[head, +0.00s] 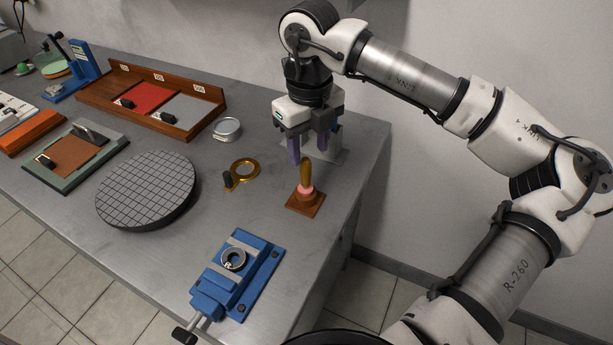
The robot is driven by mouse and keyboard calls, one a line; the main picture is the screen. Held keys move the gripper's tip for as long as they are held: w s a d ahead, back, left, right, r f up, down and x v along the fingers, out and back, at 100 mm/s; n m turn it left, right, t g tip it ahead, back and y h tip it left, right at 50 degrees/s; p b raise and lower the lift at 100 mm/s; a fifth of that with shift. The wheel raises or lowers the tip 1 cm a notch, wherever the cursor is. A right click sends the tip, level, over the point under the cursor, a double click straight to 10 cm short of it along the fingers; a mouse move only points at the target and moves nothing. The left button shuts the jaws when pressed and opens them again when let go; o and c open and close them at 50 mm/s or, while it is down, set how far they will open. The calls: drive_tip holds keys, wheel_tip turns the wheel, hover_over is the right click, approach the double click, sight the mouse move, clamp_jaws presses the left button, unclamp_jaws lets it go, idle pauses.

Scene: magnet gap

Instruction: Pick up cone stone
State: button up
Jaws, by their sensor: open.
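What I take to be the cone stone (306,190) is pinkish at its lower part, with an upright tan, handle-like top (306,171). It stands on a square brown wooden base (317,207) near the right side of the grey bench. My gripper (308,156) points down with its two purple fingers apart and nothing between them. The fingertips are close to the top of the handle, just above or behind it in the picture. I cannot tell the exact gap in depth. The stone's lower end is hidden in the base.
A brass ring with a dark grip (243,174) lies left of the stone, and a round tin (227,129) behind that. A blue vise (237,276) sits in front. A grey plate (343,146) stands behind my gripper. A gridded round plate (147,188) lies farther left.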

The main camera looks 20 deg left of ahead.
sight(305, 177)
wheel_tip(305, 177, down, 3)
drive_tip(key=shift+r, duration=0.1)
drive_tip(key=shift+s+a+f+p, duration=0.15)
drive_tip(key=shift+f+p, duration=0.5)
drive_tip(key=shift+f, duration=0.7)
drive_tip(key=shift+s+a+f+p, duration=0.15)
drive_tip(key=shift+f+p, duration=0.45)
drive_tip(key=shift+f, duration=0.75)
drive_tip(key=shift+w, duration=0.1)
clamp_jaws()
